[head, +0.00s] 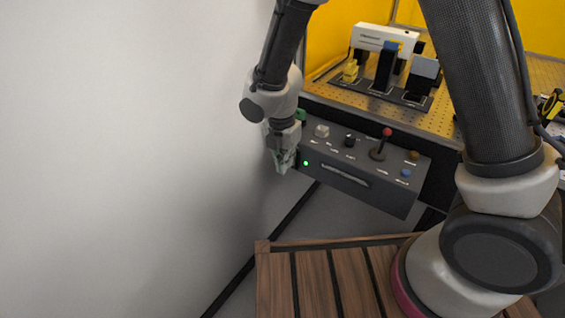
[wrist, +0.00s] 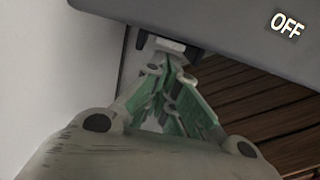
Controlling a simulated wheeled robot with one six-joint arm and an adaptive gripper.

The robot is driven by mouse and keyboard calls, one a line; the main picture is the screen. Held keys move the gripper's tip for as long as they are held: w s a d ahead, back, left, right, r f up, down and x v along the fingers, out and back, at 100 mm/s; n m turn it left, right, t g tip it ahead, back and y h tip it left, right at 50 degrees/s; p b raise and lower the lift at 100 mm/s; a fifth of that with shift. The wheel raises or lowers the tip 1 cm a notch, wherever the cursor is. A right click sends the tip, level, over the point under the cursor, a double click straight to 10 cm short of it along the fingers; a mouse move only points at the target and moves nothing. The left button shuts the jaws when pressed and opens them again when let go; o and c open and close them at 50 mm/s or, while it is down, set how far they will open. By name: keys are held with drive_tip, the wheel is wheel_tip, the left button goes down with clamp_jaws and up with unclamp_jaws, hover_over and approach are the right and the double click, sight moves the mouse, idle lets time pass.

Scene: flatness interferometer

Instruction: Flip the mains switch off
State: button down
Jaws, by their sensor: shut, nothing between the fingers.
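The dark grey control panel (head: 345,180) stands at the front of the optical table in the head view, with a lit green lamp (head: 306,163) at its left. My gripper (head: 283,168) is shut and empty, pointing down at the panel's left end. In the wrist view, my fingertips (wrist: 167,65) are together just below a small pale piece on a dark mount (wrist: 163,45), under the panel's edge. I cannot tell if they touch it or whether it is the mains switch. A white OFF label (wrist: 287,24) shows on the panel (wrist: 210,20).
The panel also carries a red-tipped lever (head: 387,132), a blue button (head: 405,173) and several knobs. A perforated yellow optical table (head: 440,115) with instruments lies behind. A pale wall (head: 120,160) is close at the left. A slatted wooden surface (head: 315,280) is in front.

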drive_tip(key=shift+w+d+f, duration=0.15)
drive_tip(key=shift+w+f, duration=0.05)
drive_tip(key=shift+f, duration=0.3)
drive_tip(key=shift+r, duration=0.15)
